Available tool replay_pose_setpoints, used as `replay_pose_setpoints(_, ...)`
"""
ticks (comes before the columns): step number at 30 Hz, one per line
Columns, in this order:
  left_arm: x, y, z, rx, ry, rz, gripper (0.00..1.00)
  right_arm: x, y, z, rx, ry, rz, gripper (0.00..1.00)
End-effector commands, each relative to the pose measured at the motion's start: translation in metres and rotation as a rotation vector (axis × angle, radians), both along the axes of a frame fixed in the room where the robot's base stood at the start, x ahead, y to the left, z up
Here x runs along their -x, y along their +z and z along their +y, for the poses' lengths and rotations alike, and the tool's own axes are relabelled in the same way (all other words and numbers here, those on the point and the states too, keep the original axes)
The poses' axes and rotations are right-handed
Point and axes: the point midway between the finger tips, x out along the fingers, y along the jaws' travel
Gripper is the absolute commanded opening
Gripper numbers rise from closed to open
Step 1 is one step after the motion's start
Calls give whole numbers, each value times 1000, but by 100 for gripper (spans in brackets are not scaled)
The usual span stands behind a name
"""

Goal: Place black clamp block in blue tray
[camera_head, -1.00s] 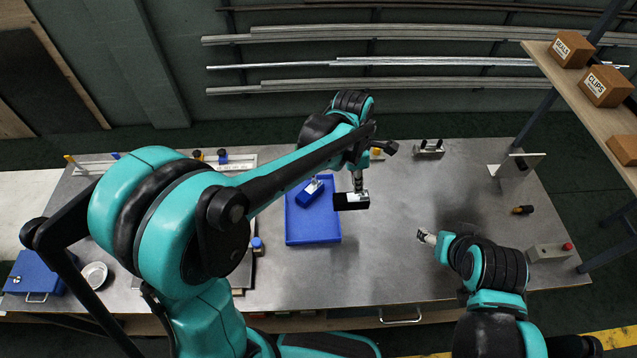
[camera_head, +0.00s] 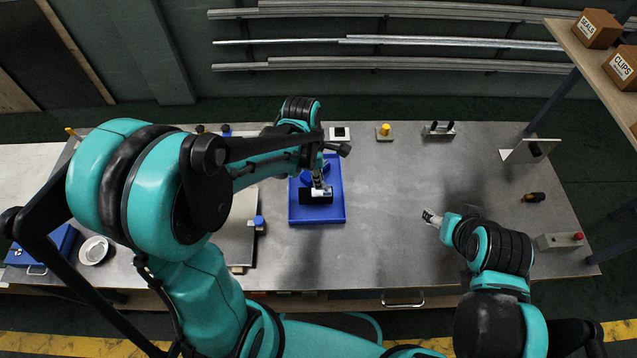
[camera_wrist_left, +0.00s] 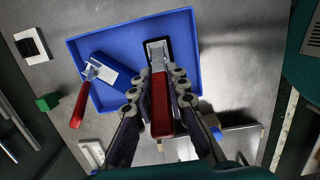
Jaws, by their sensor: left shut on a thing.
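The black clamp block (camera_head: 312,198) has a metal plate and, in the left wrist view, a red handle (camera_wrist_left: 161,112). My left gripper (camera_head: 318,180) is shut on it; its fingers (camera_wrist_left: 156,88) close around the handle. The block is within the outline of the blue tray (camera_head: 335,214), in its right part in the left wrist view (camera_wrist_left: 90,43). I cannot tell whether it touches the tray floor. A blue block (camera_head: 306,174) with a red handle lies in the tray beside it, partly hidden by my arm. My right gripper (camera_head: 432,218) is apart, over the table at right; its jaws are too small to judge.
Behind the tray are a white plate with a black square (camera_head: 340,133), a yellow-knobbed piece (camera_head: 385,131) and a two-pin holder (camera_head: 438,130). The table right of the tray is clear.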

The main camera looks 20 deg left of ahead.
Motion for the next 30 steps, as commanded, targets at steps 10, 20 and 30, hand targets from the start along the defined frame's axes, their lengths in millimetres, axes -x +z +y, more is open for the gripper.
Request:
replay_pose_setpoints(10, 0, -26, 0, 0, 1, 0, 0, 0, -8, 0, 0, 0, 0, 60)
replay_pose_setpoints(20, 0, -29, 0, 0, 1, 0, 36, 0, -12, 0, 0, 0, 0, 60)
replay_pose_setpoints(30, 0, -24, 0, 0, 1, 0, 36, 0, -7, 0, 0, 0, 0, 60)
